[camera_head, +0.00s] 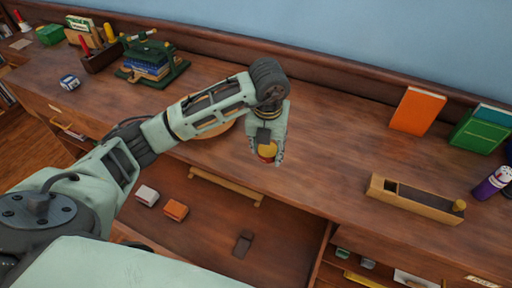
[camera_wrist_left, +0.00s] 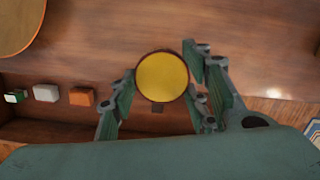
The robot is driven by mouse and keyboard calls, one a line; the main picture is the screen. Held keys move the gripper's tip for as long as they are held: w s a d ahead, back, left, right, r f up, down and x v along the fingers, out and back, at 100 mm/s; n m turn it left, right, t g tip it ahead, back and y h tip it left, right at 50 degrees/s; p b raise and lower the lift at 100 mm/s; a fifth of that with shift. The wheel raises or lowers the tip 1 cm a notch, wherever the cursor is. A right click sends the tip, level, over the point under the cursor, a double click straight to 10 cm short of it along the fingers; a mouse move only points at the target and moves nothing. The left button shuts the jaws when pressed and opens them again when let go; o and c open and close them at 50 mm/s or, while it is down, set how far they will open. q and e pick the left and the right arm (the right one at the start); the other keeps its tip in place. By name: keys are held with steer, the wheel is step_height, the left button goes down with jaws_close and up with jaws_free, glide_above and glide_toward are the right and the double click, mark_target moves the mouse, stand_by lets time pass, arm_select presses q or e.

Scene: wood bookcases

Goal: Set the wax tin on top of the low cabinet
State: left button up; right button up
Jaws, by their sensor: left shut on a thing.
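The wax tin is a small round tin with a yellow lid (camera_head: 267,149); it also shows in the left wrist view (camera_wrist_left: 162,77), with a dark rim. My left gripper (camera_head: 266,158) is shut on it, with fingers on either side. The gripper points down over the front part of the low cabinet's brown wooden top (camera_head: 335,150). I cannot tell whether the tin touches the top or hangs just above it. My right gripper is not in view.
A round wooden board (camera_head: 212,120) lies behind my left forearm. A green press (camera_head: 152,66) stands at left. An open compartment below holds small blocks (camera_head: 175,209).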

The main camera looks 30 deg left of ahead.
arm_select(q)
steer(key=p, duration=0.1)
glide_above(255, 157)
step_height(255, 157, down, 4)
step_height(255, 157, down, 3)
steer(key=shift+f+p, duration=0.1)
steer(key=shift+p, duration=0.5)
steer(key=shift+f, duration=0.35)
steer(key=shift+w+f, duration=0.1)
steer(key=shift+f, duration=0.1)
steer(key=o, duration=1.2)
steer(key=shift+o, duration=0.2)
